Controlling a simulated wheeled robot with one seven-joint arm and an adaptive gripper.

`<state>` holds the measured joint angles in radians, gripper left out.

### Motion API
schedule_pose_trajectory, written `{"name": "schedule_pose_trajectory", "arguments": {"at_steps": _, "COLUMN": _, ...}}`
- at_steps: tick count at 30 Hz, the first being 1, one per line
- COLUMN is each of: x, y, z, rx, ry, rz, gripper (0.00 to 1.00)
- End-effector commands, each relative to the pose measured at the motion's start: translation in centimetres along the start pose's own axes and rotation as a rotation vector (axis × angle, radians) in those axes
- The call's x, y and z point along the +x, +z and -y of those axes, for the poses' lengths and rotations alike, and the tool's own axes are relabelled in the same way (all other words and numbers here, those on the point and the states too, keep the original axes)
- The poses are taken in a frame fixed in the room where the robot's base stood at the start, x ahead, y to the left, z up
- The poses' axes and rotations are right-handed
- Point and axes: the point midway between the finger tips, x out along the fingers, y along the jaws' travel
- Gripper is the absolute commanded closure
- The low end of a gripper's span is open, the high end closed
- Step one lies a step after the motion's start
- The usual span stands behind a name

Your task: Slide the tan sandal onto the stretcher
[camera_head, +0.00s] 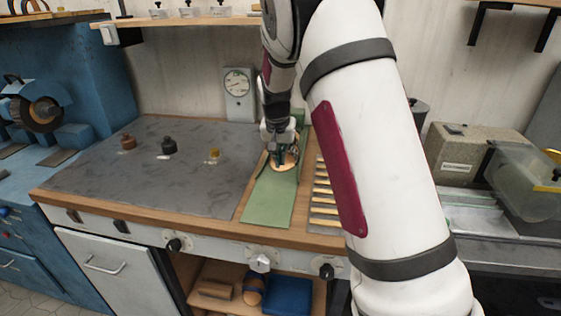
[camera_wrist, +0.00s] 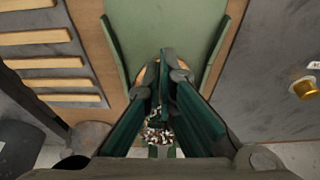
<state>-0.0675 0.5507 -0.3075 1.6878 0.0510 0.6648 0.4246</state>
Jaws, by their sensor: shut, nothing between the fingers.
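My gripper (camera_head: 277,157) points down over the far part of a green mat or channel (camera_head: 267,203) on the bench. Its dark fingers (camera_wrist: 168,62) are closed together with nothing between them. The tan sandal (camera_head: 287,166) lies under and beside the fingertips on the green surface, partly hidden by them. In the wrist view only a thin tan edge (camera_wrist: 149,76) shows behind the fingers, and a patterned patch (camera_wrist: 158,137) shows between their bases. I cannot tell whether the fingers touch the sandal. The stretcher is not clearly made out; a green block (camera_head: 299,118) stands behind the gripper.
Raised green side walls (camera_wrist: 216,52) flank the channel. A slatted rack (camera_head: 322,192) lies to its right. A dial gauge (camera_head: 237,84) stands behind. The bench's front left is clear.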

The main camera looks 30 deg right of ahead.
Motion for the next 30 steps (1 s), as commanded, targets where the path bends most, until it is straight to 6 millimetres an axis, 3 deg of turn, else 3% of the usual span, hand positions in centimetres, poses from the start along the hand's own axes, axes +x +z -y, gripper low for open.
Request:
{"name": "schedule_pose_trajectory", "arguments": {"at_steps": 12, "x": -6.5, "y": 0.1, "z": 0.2, "rx": -0.003, "ry": -0.003, "rz": 0.001, "gripper": 1.0}}
{"name": "schedule_pose_trajectory", "arguments": {"at_steps": 18, "x": -7.8, "y": 0.2, "z": 0.1, "rx": -0.003, "ry": -0.001, "rz": 0.002, "gripper": 1.0}}
{"name": "schedule_pose_trajectory", "arguments": {"at_steps": 26, "x": -7.8, "y": 0.2, "z": 0.1, "rx": -0.003, "ry": 0.0, "rz": 0.003, "gripper": 1.0}}
{"name": "schedule_pose_trajectory", "arguments": {"at_steps": 30, "x": -7.9, "y": 0.3, "z": 0.3, "rx": -0.009, "ry": 0.0, "rz": 0.009, "gripper": 0.71}}
